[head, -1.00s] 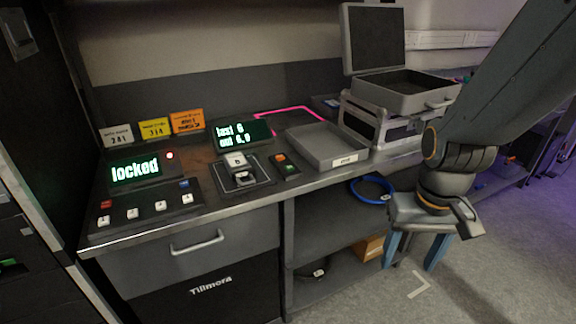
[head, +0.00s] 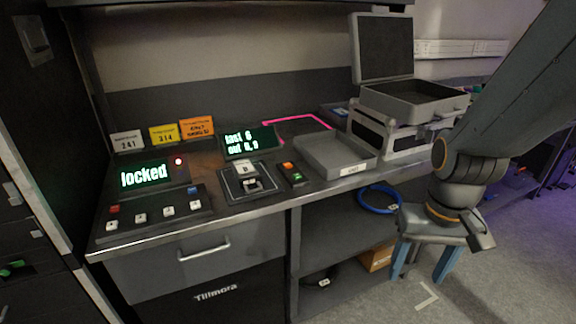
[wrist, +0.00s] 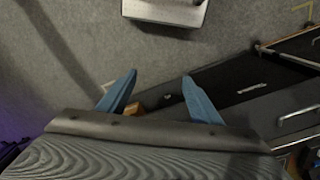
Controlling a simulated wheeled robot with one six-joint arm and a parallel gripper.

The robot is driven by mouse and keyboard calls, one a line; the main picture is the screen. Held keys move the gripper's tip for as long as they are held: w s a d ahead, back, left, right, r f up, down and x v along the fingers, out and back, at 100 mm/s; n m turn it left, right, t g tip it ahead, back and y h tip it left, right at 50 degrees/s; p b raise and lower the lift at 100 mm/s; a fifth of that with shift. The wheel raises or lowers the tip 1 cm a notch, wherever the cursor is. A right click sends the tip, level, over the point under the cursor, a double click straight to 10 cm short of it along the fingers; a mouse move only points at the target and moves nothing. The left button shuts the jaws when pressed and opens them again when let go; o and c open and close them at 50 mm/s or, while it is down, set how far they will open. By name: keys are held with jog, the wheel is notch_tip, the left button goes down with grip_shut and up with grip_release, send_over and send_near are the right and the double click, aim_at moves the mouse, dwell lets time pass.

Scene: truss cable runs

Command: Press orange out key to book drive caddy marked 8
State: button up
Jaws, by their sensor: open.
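The orange key (head: 287,166) sits at the top of a small dark key block on the bench, with a green key (head: 297,177) below it. Left of the block, a small drive caddy (head: 245,170) with a white label stands in a square dark dock; its mark is too small to read surely. My gripper (head: 416,281) hangs over the floor in front of the bench, at the lower right, well away from the keys. Its blue fingers are spread and empty, and show in the wrist view too (wrist: 159,75). The wrist view shows no keys.
A green display (head: 249,141) stands behind the dock. A "locked" display (head: 144,175) and a panel of several keys (head: 154,213) are at left. A grey tray (head: 335,157) is right of the key block, then an open case (head: 411,101). A blue cable coil (head: 379,199) lies below.

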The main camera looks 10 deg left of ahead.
grip_shut()
dwell(1.8)
